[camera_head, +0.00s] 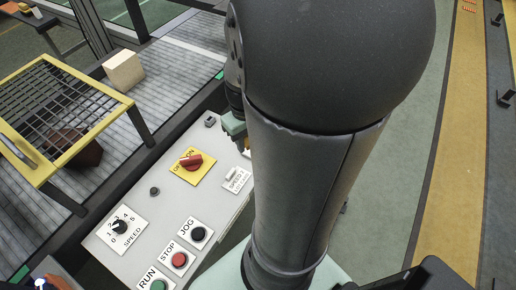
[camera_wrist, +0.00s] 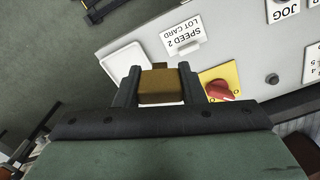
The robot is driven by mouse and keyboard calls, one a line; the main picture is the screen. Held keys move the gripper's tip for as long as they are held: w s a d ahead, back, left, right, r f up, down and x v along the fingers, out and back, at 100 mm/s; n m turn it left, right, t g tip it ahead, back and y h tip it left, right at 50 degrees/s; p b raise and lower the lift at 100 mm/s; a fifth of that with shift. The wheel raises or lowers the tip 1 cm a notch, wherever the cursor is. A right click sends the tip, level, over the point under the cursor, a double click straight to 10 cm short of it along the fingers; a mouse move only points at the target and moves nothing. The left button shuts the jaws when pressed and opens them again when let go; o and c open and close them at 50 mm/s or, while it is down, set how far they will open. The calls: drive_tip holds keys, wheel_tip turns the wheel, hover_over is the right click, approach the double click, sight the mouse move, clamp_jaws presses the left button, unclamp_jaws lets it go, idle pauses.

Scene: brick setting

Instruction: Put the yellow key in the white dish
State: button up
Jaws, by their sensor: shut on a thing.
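My gripper (camera_wrist: 160,82) is shut on a dull yellow-brown, blocky piece, the yellow key (camera_wrist: 162,88), held between its two dark fingers. Only its broad face shows; the rest of its shape is hidden. A white, square-cornered piece, apparently the white dish (camera_wrist: 121,60), shows beyond the left finger and is partly covered by the gripper. I cannot tell the height of the key above it. In the head view my gripper (camera_head: 240,143) is mostly hidden behind my arm, and the dish is not visible.
A grey control panel (camera_head: 142,222) carries a red switch on a yellow plate (camera_head: 184,174), a speed dial (camera_head: 120,227), several push buttons and a lot card label (camera_wrist: 182,37). A yellow-framed mesh guard (camera_head: 120,101) and a pale block (camera_head: 123,70) stand by the conveyor at left.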

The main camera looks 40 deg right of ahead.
drive_tip(key=s+b, duration=0.1)
drive_tip(key=s, duration=0.4)
drive_tip(key=w+d+f+p, duration=0.1)
drive_tip(key=w+d+f, duration=0.1)
drive_tip(key=w+f, duration=0.1)
drive_tip(key=w+d+f+p, duration=0.1)
drive_tip(key=w+d+f, duration=0.2)
drive_tip(key=w, duration=0.1)
drive_tip(key=w+d+f+p, duration=0.2)
drive_tip(key=w+d+f, duration=0.1)
drive_tip(key=shift+w+f, duration=0.15)
drive_tip(key=shift+f, duration=0.05)
drive_tip(key=shift+w+d+f, duration=0.1)
drive_tip(key=shift+w+f, duration=0.05)
drive_tip(key=shift+f, duration=0.2)
drive_tip(key=shift+f+p, duration=0.4)
drive_tip(key=shift+f, duration=1.1)
